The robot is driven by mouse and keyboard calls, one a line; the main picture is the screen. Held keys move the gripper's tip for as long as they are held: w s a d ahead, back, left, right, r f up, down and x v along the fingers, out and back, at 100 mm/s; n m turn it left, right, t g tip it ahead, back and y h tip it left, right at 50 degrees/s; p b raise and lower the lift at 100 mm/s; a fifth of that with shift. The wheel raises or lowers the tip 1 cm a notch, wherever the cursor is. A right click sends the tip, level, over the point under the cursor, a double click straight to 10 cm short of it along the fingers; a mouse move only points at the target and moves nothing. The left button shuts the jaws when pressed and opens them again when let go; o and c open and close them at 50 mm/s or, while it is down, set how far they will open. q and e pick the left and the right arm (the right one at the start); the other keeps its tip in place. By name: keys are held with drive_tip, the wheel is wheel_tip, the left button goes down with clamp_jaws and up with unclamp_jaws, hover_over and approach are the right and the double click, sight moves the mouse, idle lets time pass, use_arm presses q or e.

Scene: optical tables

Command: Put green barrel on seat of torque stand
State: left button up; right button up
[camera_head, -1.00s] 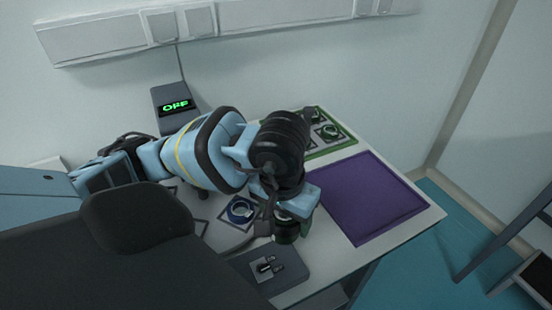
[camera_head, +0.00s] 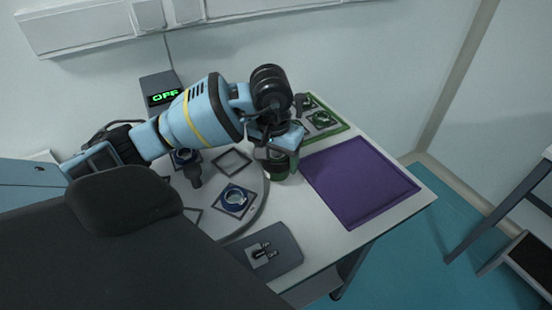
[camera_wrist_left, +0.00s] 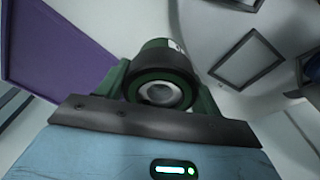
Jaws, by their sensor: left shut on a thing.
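My left gripper (camera_head: 277,148) is shut on the green barrel (camera_head: 276,167), a dark green cylinder with a black band. It holds the barrel near the right edge of the round grey plate, left of the purple mat. In the left wrist view the barrel (camera_wrist_left: 161,90) shows its black rim and pale round centre end-on between the fingers. A dark grey base (camera_head: 285,243) with a small light fixture and black pins (camera_head: 262,252) sits at the table's front edge. I cannot tell for sure whether this is the torque stand. My right gripper is not in view.
The round grey plate (camera_head: 262,203) carries square frames and blue ring parts (camera_head: 234,200). A purple mat (camera_head: 360,182) lies to the right. A green-edged tray (camera_head: 340,131) with ringed parts is behind. A box reading OFF (camera_head: 163,97) stands at the back left.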

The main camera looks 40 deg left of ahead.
use_arm(q)
drive_tip(key=shift+w+a, duration=0.65)
drive_tip(key=shift+w, duration=0.2)
drive_tip(key=shift+w, duration=0.1)
drive_tip(key=shift+w+a+f, duration=0.1)
drive_tip(key=shift+w+a, duration=0.15)
drive_tip(key=shift+a, duration=0.05)
drive_tip(key=shift+f, duration=1.75)
drive_tip(key=shift+f, duration=0.1)
drive_tip(key=shift+f, duration=0.15)
drive_tip(key=o, duration=1.1)
drive_tip(key=shift+c, duration=0.2)
drive_tip(key=r, duration=0.4)
drive_tip(key=s+r, duration=0.1)
drive_tip(key=r, duration=0.7)
drive_tip(key=shift+s+d+r+p, duration=0.15)
drive_tip(key=shift+s+p, duration=0.15)
drive_tip(key=shift+p, duration=0.05)
